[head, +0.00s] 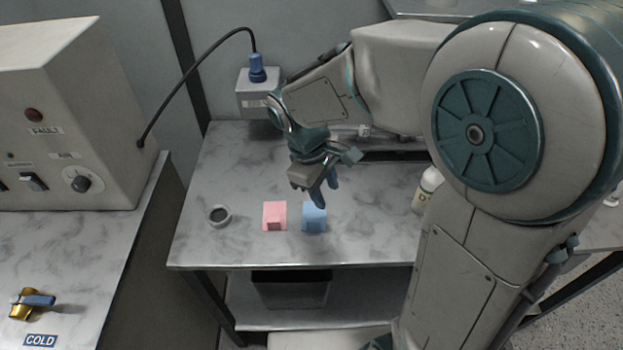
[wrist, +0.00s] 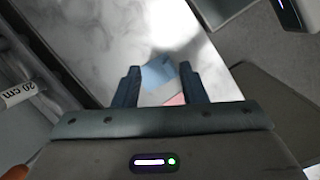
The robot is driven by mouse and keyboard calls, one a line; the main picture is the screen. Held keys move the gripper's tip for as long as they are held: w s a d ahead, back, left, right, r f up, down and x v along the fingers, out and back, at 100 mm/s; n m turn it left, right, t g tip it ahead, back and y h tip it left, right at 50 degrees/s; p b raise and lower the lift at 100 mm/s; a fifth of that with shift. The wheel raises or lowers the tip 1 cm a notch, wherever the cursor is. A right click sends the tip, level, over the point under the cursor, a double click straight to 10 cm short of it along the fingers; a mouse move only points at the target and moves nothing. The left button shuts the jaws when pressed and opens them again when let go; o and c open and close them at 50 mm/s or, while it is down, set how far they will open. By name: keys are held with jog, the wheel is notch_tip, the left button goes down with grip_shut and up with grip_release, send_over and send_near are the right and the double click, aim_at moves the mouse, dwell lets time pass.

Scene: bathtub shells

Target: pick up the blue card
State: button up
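The blue card (head: 314,217) lies on the marbled table, right of the pink card (head: 274,215). It looks bent, with a raised part at its front. My gripper (head: 325,191) is above the table, over and just behind the blue card. In the wrist view my gripper (wrist: 161,88) has its two fingers spread apart, with nothing held between them. The blue card (wrist: 158,72) shows beyond and between the fingertips. A piece of the pink card (wrist: 176,100) shows near the right finger, mostly hidden.
A small grey cup (head: 219,215) stands left of the pink card. A white bottle (head: 427,188) stands to the right, near my arm. A control box (head: 70,120) stands at far left.

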jog(key=w+a+f+n+h+p, duration=0.2)
jog(key=w+a+n, duration=0.1)
jog(key=a+n, duration=0.3)
jog(key=p, duration=0.1)
send_near(314, 220)
jog(key=shift+g, duration=0.3)
jog(key=x, duration=0.5)
jog(key=shift+w, duration=0.2)
jog(key=shift+p+x, duration=0.85)
jog(key=shift+x, duration=1.85)
grip_shut()
